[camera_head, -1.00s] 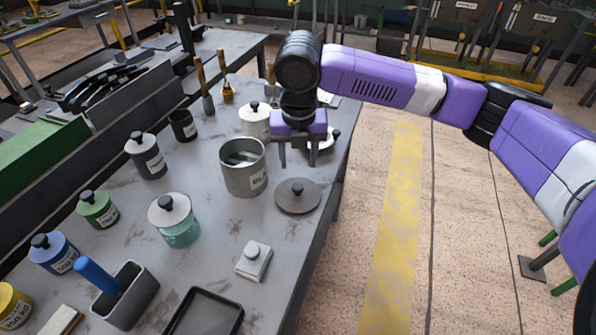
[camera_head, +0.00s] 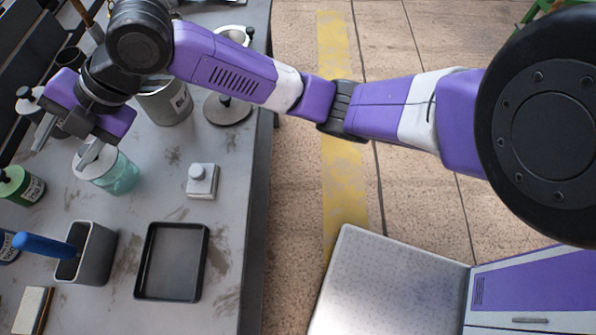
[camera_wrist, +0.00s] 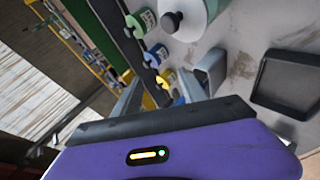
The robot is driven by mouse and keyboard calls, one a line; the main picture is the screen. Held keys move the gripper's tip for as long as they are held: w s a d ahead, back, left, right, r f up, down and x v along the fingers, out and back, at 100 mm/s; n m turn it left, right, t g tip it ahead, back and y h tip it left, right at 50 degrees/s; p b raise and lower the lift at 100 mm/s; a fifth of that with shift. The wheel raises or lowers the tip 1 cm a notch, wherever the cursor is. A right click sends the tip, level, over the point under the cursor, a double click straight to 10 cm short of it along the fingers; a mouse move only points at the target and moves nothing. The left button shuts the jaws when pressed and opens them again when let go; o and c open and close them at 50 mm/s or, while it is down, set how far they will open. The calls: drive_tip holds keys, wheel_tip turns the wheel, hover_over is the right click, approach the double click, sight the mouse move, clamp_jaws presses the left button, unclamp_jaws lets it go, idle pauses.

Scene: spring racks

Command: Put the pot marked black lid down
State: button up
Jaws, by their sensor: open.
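My gripper (camera_head: 68,143) is open and empty, with its two fingers apart above the left part of the bench; it also shows in the wrist view (camera_wrist: 160,92). A dark grey pot's pale lid with a black knob (camera_head: 28,100) shows at the left edge of the head view, partly behind my gripper; the pot's body is mostly hidden. I cannot read which pot is marked black. A teal glass jar (camera_head: 118,177) stands below and right of my gripper, one finger overlapping its pale lid. In the wrist view that lid (camera_wrist: 197,15) has a dark knob.
A green pot (camera_head: 20,186) stands at left. A grey metal pot (camera_head: 165,105) and a flat round lid (camera_head: 228,110) are further back. A grey holder (camera_head: 92,255) with a blue handle, a black tray (camera_head: 150,290) and a small white block (camera_head: 201,183) stand in front. Bare bench lies between them.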

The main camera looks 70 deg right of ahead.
drive_tip(key=s+a+r+m+t+y, duration=0.1)
drive_tip(key=a+r+m+t+y, duration=0.2)
drive_tip(key=a+m+t, duration=0.35)
drive_tip(key=s+d+f+m+h, duration=0.2)
drive_tip(key=s+f+m, duration=0.3)
drive_tip(key=s, duration=0.3)
drive_tip(key=s+d+f+m+h, duration=0.2)
drive_tip(key=s+f+m+h, duration=0.2)
drive_tip(key=s+m, duration=0.2)
drive_tip(key=s+d+f+m+t+h, duration=0.1)
drive_tip(key=s+d+f+m+h, duration=0.2)
drive_tip(key=s, duration=0.6)
drive_tip(key=shift+s+f+m+h, duration=0.15)
drive_tip(key=shift+s+f+m, duration=0.05)
drive_tip(key=shift+f+m, duration=0.45)
drive_tip(key=shift+s+f+m+h, duration=0.15)
drive_tip(key=shift+f+m, duration=0.45)
drive_tip(key=shift+f, duration=0.05)
drive_tip(key=s+d+r, duration=0.1)
drive_tip(key=s+d, duration=0.2)
drive_tip(key=s, duration=0.5)
drive_tip(key=s+d+r+n, duration=0.1)
drive_tip(key=s+d, duration=0.3)
drive_tip(key=s, duration=0.3)
drive_tip(key=shift+s+g+h, duration=0.3)
drive_tip(key=shift+s+g, duration=0.05)
